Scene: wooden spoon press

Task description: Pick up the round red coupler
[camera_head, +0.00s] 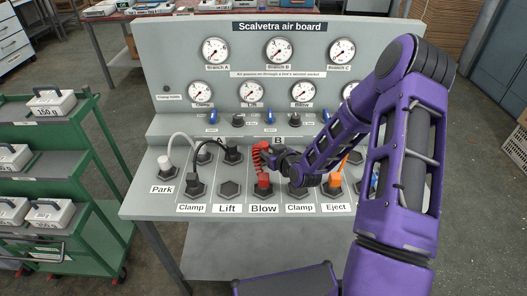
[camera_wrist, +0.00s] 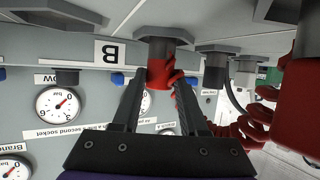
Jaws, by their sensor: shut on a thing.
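A red coupler (camera_wrist: 160,72) sits between my fingertips. It looks rounded and meets a dark hex socket (camera_wrist: 164,36) beside the B label. My gripper (camera_wrist: 158,92) is shut on it, one finger on each side. In the head view, my gripper (camera_head: 271,161) is at the upper socket row left of centre and hides this coupler. A red coiled hose (camera_head: 257,153) runs down from there. A second red coupler (camera_head: 263,183) stands upright at the Blow socket. It shows large and block-like at the right of the wrist view (camera_wrist: 303,108).
Orange (camera_head: 334,181), black (camera_head: 193,180) and white (camera_head: 165,164) couplers stand close by on the sloping panel. The Lift socket (camera_head: 230,188) is empty. The gauge panel (camera_head: 270,60) rises behind. A green trolley (camera_head: 45,130) stands at left.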

